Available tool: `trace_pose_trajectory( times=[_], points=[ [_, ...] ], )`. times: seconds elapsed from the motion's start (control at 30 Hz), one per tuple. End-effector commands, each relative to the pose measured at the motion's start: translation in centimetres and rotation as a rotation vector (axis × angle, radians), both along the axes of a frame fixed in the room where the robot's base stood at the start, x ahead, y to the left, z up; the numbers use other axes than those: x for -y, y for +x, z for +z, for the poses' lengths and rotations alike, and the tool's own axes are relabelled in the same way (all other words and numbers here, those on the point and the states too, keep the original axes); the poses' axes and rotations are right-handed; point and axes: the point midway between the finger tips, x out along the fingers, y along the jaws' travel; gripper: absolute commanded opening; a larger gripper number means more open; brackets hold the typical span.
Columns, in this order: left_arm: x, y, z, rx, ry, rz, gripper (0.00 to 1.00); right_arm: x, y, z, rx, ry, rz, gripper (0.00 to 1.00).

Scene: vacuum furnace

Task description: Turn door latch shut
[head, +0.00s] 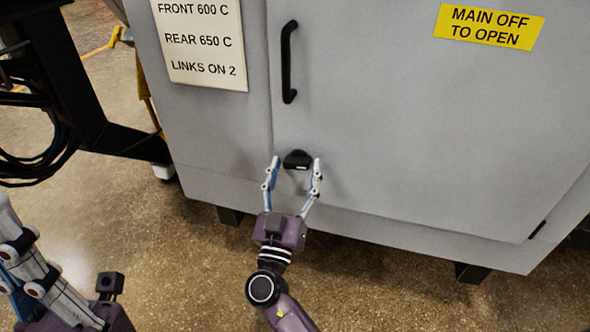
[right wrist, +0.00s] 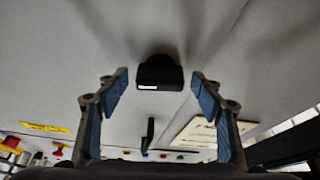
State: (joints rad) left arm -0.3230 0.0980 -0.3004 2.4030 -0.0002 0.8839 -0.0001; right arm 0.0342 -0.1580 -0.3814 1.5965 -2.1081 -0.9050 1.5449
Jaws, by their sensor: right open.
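The black door latch (head: 297,160) is a small knob low on the grey cabinet door (head: 400,130), near the door's left edge. My right gripper (head: 297,160) is open, with one finger on each side of the latch. In the right wrist view the latch (right wrist: 159,73) sits between and a little beyond the fingertips (right wrist: 159,78), with a gap on both sides. A white mark shows on the latch's face. My left gripper (head: 30,275) is at the lower left of the head view, away from the door; its fingertips are not clear.
A black vertical handle (head: 288,62) is above the latch. A white temperature sign (head: 202,42) is at the upper left and a yellow warning sign (head: 489,27) at the upper right. A black frame with cables (head: 45,120) stands left of the cabinet. The speckled floor (head: 190,265) in front is clear.

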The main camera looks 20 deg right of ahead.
Motion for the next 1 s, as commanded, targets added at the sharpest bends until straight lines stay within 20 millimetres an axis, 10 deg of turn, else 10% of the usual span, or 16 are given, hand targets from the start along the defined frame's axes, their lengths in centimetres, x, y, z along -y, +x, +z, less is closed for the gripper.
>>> trace_pose_trajectory(
  times=[0.47, 1.0],
  points=[
    [0.02, 0.02, -0.03, -0.001, 0.000, -0.001, 0.00, -0.03, -0.03, -0.06, -0.001, 0.001, 0.000, 0.20],
    [-0.05, -0.13, 0.23, 0.003, -0.002, 0.000, 0.00, 0.07, -0.14, -0.02, -0.092, -0.135, 0.002, 0.19]
  ],
)
